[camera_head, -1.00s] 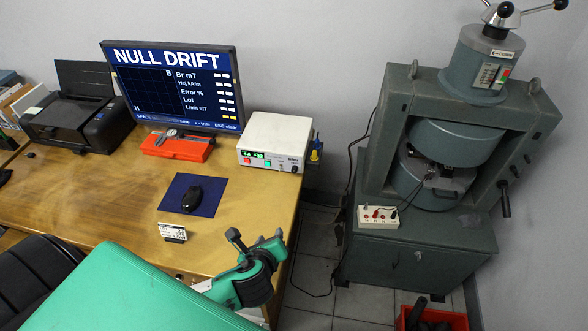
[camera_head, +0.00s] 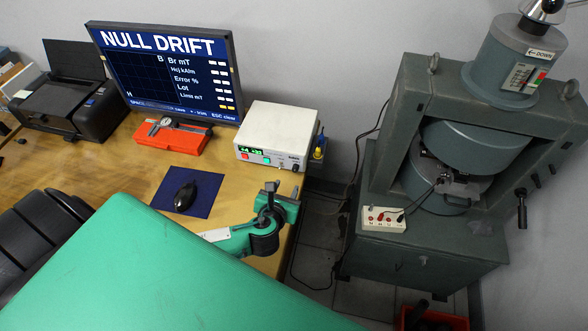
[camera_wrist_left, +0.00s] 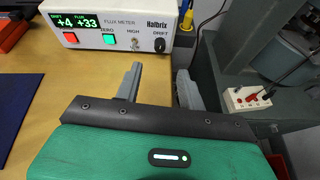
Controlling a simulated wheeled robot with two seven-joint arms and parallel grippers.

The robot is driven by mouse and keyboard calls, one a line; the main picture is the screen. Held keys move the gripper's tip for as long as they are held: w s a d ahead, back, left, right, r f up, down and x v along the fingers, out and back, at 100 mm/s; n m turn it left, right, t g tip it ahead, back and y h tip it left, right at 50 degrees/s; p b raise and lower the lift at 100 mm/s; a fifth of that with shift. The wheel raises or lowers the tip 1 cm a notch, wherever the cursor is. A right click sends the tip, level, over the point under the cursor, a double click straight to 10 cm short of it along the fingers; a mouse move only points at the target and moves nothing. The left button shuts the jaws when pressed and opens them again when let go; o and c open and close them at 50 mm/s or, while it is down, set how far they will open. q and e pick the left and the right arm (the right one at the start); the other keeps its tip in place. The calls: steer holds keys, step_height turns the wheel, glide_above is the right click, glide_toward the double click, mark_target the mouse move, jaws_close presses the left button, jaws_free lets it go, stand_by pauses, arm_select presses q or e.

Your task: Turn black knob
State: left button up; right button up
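The black knob, labelled DRIFT, shows in the left wrist view (camera_wrist_left: 160,45) at the right end of the white flux meter's front (camera_wrist_left: 110,30). In the head view the knob (camera_head: 296,167) is a small dark spot on the meter's (camera_head: 277,135) lower right corner. My left gripper (camera_head: 282,191) is in front of the meter, just short of the knob and apart from it. In the left wrist view its two fingers (camera_wrist_left: 158,78) are spread with nothing between them, and the knob lies beyond the gap. My right gripper is not in view.
The meter also has a red button, a green button (camera_wrist_left: 108,40) and a HIGH toggle (camera_wrist_left: 135,43). A yellow-handled tool (camera_head: 319,149) hangs right of the meter. The magnet press (camera_head: 400,110) stands right of the desk.

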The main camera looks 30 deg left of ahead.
mark_target(295, 170)
arm_select(q)
steer(key=x, duration=0.9)
steer(key=shift+w+p, duration=0.1)
steer(key=shift+p, duration=0.2)
steer(key=shift+w+a+f, duration=0.1)
steer(key=shift+w+f, duration=0.05)
steer(key=shift+w, duration=0.1)
steer(key=shift+w+f, duration=0.1)
steer(key=shift+w, duration=0.1)
jaws_close()
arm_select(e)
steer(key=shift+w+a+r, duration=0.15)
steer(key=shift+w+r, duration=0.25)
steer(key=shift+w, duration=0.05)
